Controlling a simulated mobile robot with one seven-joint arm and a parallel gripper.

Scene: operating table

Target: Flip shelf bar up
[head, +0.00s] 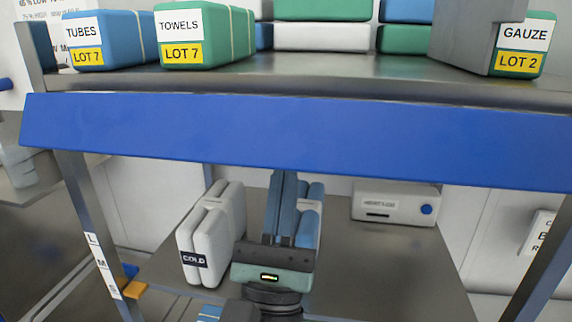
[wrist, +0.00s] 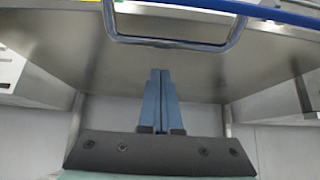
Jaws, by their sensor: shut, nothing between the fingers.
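The shelf bar is the wide blue bar (head: 300,138) along the front of the upper shelf. Its broad face hangs down below the shelf edge in the head view. In the wrist view a blue strip (wrist: 275,13) crosses the top right, and a U-shaped metal loop (wrist: 175,44) hangs in front of the shelf underside. My gripper (head: 284,176) is shut and empty, with its blue fingers pointing up at the bar's lower edge. Whether the tips touch the bar or sit behind it, I cannot tell. The closed fingers also show in the wrist view (wrist: 160,74).
Labelled packs of tubes (head: 101,40), towels (head: 203,36) and gauze (head: 523,45) stand on the upper shelf (head: 300,75). On the lower shelf (head: 400,262) are white "COLD" packs (head: 210,232) left of my gripper and a white box (head: 396,204) behind right. Posts stand at both sides.

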